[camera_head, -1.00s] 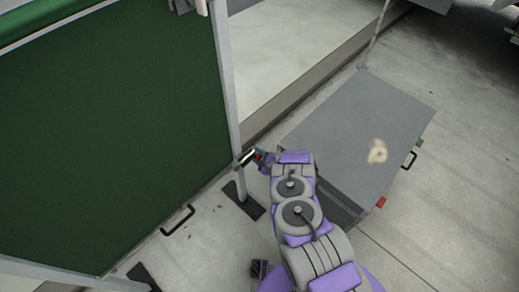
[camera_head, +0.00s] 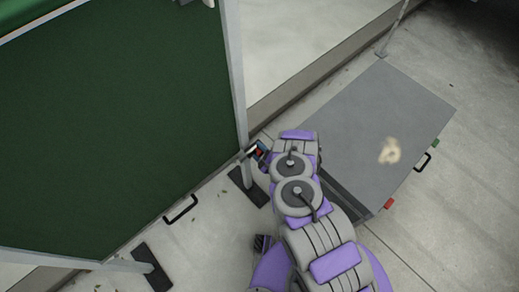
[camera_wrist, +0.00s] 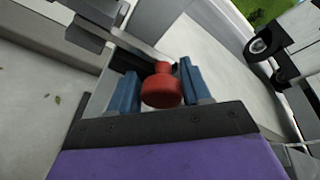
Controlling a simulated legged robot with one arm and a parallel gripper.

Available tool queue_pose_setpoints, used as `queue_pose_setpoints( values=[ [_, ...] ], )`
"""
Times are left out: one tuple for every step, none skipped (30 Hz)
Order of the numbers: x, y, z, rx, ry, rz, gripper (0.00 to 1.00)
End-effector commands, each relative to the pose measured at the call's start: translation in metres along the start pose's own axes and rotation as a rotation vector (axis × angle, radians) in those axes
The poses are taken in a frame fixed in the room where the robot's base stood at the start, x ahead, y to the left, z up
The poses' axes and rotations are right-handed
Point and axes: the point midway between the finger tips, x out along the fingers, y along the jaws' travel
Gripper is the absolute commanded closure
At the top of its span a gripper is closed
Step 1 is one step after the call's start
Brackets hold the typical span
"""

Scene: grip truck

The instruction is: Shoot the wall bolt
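The wall bolt (camera_head: 250,150) is a small metal fitting low on the grey post at the right edge of the green wall panel (camera_head: 110,130). My gripper (camera_head: 259,149) is right at it, with a bit of red between its fingers. In the wrist view my gripper (camera_wrist: 161,84) has its two blue fingers on either side of a red knob (camera_wrist: 161,91). Gaps show between the fingers and the knob's narrower part, so it looks open around the knob. Contact at the wider part is unclear. The bolt's far side is hidden.
A grey platform (camera_head: 390,110) with a pale ring-shaped mark lies to the right of my arm. Black foot plates (camera_head: 248,186) stand under the panel's posts. A black handle (camera_head: 181,208) is at the panel's lower edge.

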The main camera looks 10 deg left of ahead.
Motion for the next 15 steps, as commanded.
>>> queue_pose_setpoints(
  values=[
    [-0.0013,0.0092,0.0025,0.004,-0.004,0.02,0.54],
    [-0.0012,0.0089,0.0026,0.003,-0.004,0.019,0.51],
    [-0.0011,0.0085,0.0027,0.003,-0.005,0.018,0.47],
    [-0.001,0.0081,0.0028,0.003,-0.005,0.017,0.44],
    [-0.0008,0.0076,0.0029,0.002,-0.005,0.016,0.41],
    [-0.0006,0.0069,0.0028,0.002,-0.005,0.015,0.38],
    [-0.0005,0.0064,0.0028,0.002,-0.005,0.014,0.38],
    [-0.0003,0.0059,0.0028,0.002,-0.006,0.013,0.38],
    [-0.0002,0.0052,0.0027,0.001,-0.006,0.011,0.38],
    [-0.0001,0.0048,0.0026,0.001,-0.005,0.01,0.38],
    [0.0,0.0044,0.0025,0.001,-0.006,0.01,0.38],
    [0.0001,0.0039,0.0024,0.001,-0.005,0.008,0.38],
    [0.0001,0.0035,0.0023,0.001,-0.005,0.008,0.38],
    [0.0002,0.0032,0.0022,0.001,-0.005,0.007,0.38],
    [0.0001,0.0027,0.0021,0.001,-0.005,0.006,0.38]
  ],
)
